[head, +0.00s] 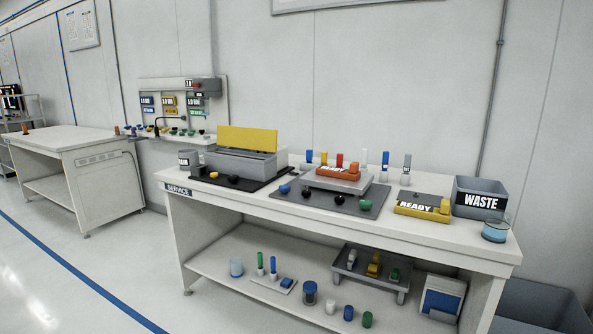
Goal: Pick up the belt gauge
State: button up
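My gripper is not in the head view. I cannot tell for sure which item is the belt gauge; no readable label names it. On the service bench (240,199), an orange block-shaped device (339,169) lies on a grey raised plate (325,182) above a dark mat (372,206). To its right, a yellow piece (444,206) sits on the yellow-edged READY tray (408,209). On the lower shelf (215,258), a small grey stand (352,280) carries a yellow piece (374,266) and a green-and-white piece (395,275).
A grey WASTE bin (480,199) and a blue-filled glass jar (495,230) stand at the bench's right end. A grey box with a raised yellow lid (249,140) stands at left. Another bench (68,138) is farther left. Open floor (60,290) lies in front.

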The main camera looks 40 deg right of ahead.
aim_at(353, 173)
jog(key=i+j+z, duration=0.15)
jog(key=i+z, duration=0.25)
jog(key=i+j+z, duration=0.4)
jog(key=i, duration=0.15)
jog(key=i+j+z, duration=0.8)
jog(key=i+l, duration=0.15)
jog(key=i, duration=0.25)
